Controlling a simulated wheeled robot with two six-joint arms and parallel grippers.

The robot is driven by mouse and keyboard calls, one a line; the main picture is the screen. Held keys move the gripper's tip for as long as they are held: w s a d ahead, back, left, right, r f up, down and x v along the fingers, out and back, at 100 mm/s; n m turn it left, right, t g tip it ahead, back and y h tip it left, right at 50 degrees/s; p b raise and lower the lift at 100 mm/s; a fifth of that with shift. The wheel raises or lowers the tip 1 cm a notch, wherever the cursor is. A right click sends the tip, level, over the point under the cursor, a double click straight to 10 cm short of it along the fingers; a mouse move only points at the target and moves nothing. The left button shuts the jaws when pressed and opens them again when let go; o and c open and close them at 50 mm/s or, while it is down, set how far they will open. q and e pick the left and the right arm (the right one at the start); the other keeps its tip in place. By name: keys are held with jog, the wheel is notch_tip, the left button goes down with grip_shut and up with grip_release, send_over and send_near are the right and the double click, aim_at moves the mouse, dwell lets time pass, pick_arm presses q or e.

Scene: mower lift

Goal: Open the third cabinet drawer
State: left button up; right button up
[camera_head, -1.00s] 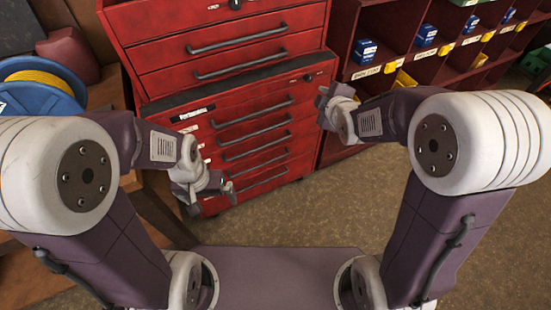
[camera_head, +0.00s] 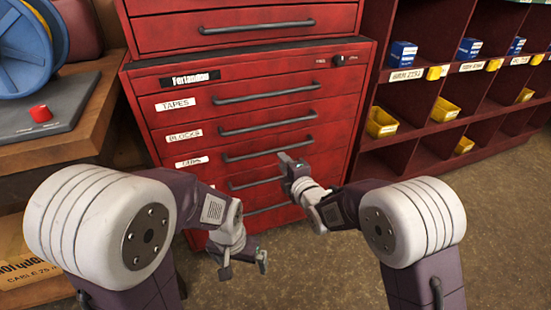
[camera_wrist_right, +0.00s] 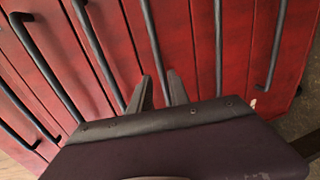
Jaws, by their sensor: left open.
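The red cabinet (camera_head: 350,110) stands ahead with all its drawers shut in the head view. Its third drawer from the top has a dark bar handle (camera_head: 255,153) and a partly legible white label (camera_head: 192,162). My right gripper (camera_head: 289,160) is in front of the cabinet, close to the right part of that handle. In the right wrist view its two fingers (camera_wrist_right: 160,85) are apart, and a dark handle bar lines up between them; contact cannot be told. My left gripper (camera_head: 244,263) is open and empty, low in front of the cabinet's lower drawers.
A red shelf (camera_head: 365,165) with yellow bins (camera_head: 381,122) and blue boxes (camera_head: 403,54) stands at right. A wooden bench (camera_head: 75,135) with a blue spool (camera_head: 25,55) and a red-knobbed device (camera_head: 40,113) stands at left. The floor (camera_head: 370,285) before the cabinet is clear.

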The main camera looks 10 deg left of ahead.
aim_at(274, 151)
jog(key=b+x, duration=0.3)
jog(key=x, duration=0.5)
jog(key=shift+w+a, duration=0.15)
jog(key=shift+w, duration=0.15)
jog(key=shift+c, duration=0.2)
grip_shut()
jog(key=shift+f, duration=0.1)
dwell(0.7)
